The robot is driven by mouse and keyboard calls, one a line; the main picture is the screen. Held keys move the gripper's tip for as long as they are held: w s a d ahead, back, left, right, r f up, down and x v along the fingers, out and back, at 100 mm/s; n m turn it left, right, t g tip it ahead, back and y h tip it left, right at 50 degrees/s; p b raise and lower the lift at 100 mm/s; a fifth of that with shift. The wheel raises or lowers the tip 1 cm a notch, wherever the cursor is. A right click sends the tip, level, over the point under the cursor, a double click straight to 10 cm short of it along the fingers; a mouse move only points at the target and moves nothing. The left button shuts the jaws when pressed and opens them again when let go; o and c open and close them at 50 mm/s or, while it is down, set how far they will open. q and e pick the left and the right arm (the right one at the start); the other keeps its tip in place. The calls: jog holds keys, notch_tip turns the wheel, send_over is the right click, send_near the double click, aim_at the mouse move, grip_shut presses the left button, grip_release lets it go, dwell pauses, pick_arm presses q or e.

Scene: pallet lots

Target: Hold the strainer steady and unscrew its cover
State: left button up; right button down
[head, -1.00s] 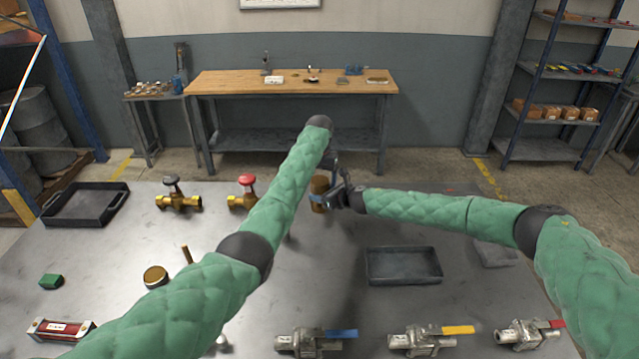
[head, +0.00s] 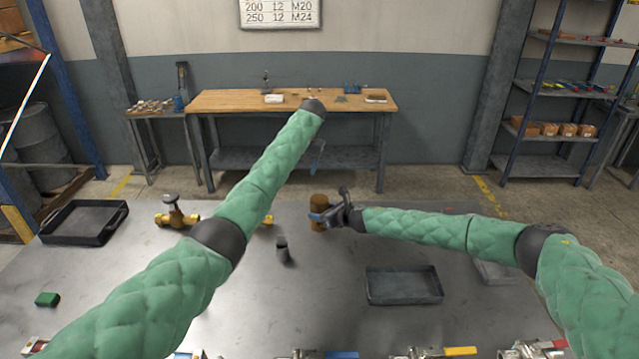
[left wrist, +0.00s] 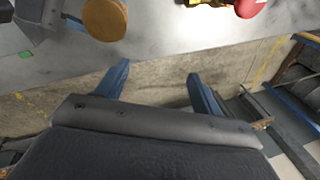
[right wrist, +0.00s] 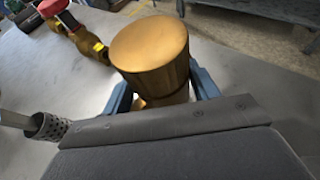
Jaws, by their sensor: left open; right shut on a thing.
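The strainer (head: 319,213) is a brass upright cylinder on the metal table, with a flat round top. My right gripper (head: 326,217) is shut on it from the right. The right wrist view shows the strainer's wide round brass top (right wrist: 150,42) above the blue fingers, with a narrower part between them. I cannot tell how tightly the cover sits. My left gripper (head: 318,155) is open and empty, raised above and beyond the strainer. In the left wrist view, its fingers (left wrist: 160,80) are apart, with nothing between them, and the strainer's top (left wrist: 105,18) is beyond them at the upper left.
A small grey cylinder (head: 282,250) stands left of the strainer; its perforated wall shows in the right wrist view (right wrist: 48,127). A brass valve (head: 174,215) and a black tray (head: 85,222) are at left. A grey tray (head: 403,298) is at front right. Several valves line the front edge.

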pick_arm(q)
jog(key=m+g+h, duration=0.1)
jog(key=m+h, duration=0.1)
jog(key=m, duration=0.6)
send_over(319, 199)
notch_tip(319, 199, down, 5)
jog(key=shift+r, duration=0.1)
jog(key=shift+d+m, duration=0.1)
jog(key=shift+m, duration=0.5)
pick_arm(e)
jog(key=shift+a, duration=0.1)
pick_arm(q)
jog(key=shift+f, duration=4)
jog(key=shift+c, duration=0.5)
